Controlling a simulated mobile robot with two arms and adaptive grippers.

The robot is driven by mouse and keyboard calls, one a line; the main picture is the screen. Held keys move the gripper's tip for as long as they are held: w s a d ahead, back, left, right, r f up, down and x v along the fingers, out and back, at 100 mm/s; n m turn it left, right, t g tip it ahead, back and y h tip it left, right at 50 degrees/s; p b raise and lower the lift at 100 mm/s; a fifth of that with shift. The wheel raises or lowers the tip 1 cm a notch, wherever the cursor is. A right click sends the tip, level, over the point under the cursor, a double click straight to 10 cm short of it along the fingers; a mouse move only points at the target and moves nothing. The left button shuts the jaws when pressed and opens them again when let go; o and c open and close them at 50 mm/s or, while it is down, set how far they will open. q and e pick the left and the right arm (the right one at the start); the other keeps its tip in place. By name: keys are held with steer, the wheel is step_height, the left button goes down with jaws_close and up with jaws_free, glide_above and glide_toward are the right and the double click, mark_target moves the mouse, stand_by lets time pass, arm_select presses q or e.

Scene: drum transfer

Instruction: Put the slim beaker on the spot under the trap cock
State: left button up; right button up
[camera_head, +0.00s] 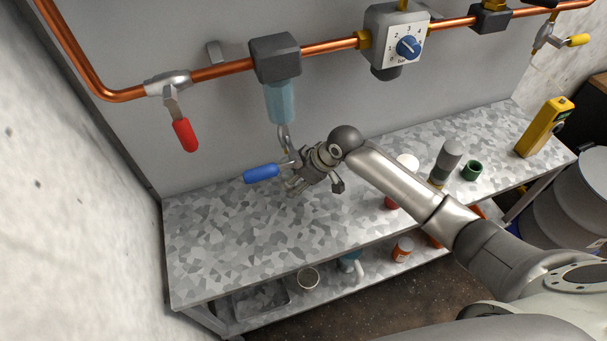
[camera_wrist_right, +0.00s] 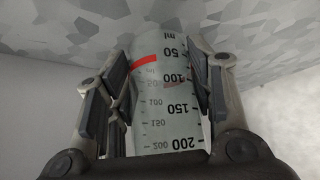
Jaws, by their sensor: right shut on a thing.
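The slim beaker (camera_wrist_right: 165,100) is clear, with a red band and dark millilitre marks. It stands between the pads of my right gripper (camera_wrist_right: 155,100), which is shut on it. In the head view my right gripper (camera_head: 314,182) is over the bench, just right of the trap cock's blue lever (camera_head: 262,173). The beaker cannot be made out there. The trap cock (camera_head: 286,137) hangs below a pale blue bowl (camera_head: 281,103) under a dark housing (camera_head: 275,57). The spot under it cannot be made out. My left gripper is out of view.
The bench top (camera_head: 220,240) is clear at left. A grey bottle (camera_head: 447,160), green cup (camera_head: 472,170) and yellow device (camera_head: 544,127) stand at right. A red lever (camera_head: 184,134) hangs from the copper pipe at left. The lower shelf holds an orange jar (camera_head: 402,249) and other items.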

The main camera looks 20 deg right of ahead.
steer(key=shift+w, duration=0.75)
steer(key=shift+w+a+f, duration=0.1)
steer(key=shift+w+f, duration=0.1)
steer(key=shift+f, duration=0.55)
steer(key=shift+f, duration=0.1)
steer(key=shift+f, duration=0.15)
steer(key=o, duration=1)
steer(key=shift+c, duration=0.2)
